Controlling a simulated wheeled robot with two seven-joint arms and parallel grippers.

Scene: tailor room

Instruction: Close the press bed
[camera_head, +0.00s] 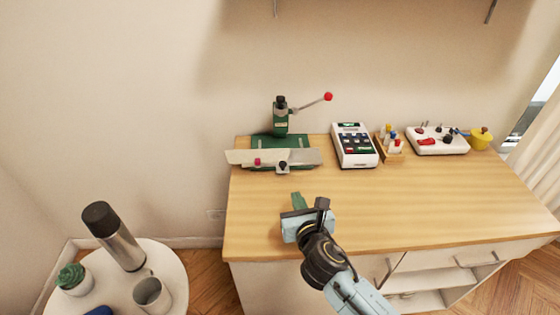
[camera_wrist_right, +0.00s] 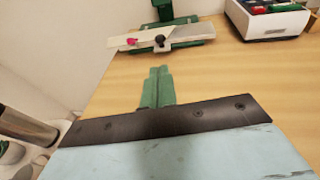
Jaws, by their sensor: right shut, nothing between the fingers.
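The green press (camera_head: 281,128) stands at the back left of the wooden table, with a lever ending in a red knob (camera_head: 328,97). Its flat pale bed (camera_head: 300,157) sits low at the front, over a green base, with a pink knob (camera_head: 257,161) and a dark knob at its front edge. The bed also shows in the right wrist view (camera_wrist_right: 182,34), at the top. My right gripper (camera_head: 297,201) is over the table in front of the press, apart from it. Its green fingers (camera_wrist_right: 157,88) are together and empty. My left gripper is not in view.
Right of the press are a white keypad device (camera_head: 354,146), a small wooden rack of bottles (camera_head: 389,143), a white control box (camera_head: 438,141) and a yellow pot (camera_head: 481,138). The table's front is clear.

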